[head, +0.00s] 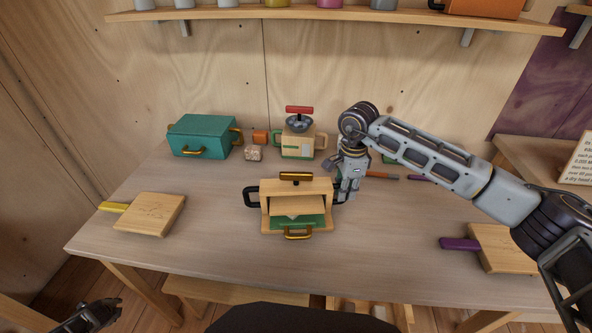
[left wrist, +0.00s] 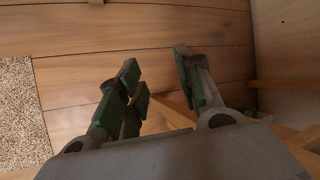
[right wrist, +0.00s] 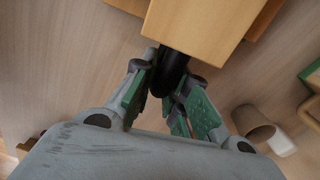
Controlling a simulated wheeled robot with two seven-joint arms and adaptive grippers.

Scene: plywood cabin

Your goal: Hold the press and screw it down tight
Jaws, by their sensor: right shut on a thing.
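The press (head: 315,188) is a light wooden body with a black handle on each side and a gold bar (head: 296,176) on top. It stands upright at the middle of the table. A green tray (head: 309,221) with a gold front handle sits in its open front, with something pale in it. My right gripper (head: 345,196) is shut on the press's right black handle, which also shows between the fingers in the right wrist view (right wrist: 171,79). My left gripper (head: 92,315) is low at the left, off the table; in the left wrist view (left wrist: 160,85) its fingers are apart and empty.
Wooden boards lie at left (head: 156,214) and right (head: 500,248).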

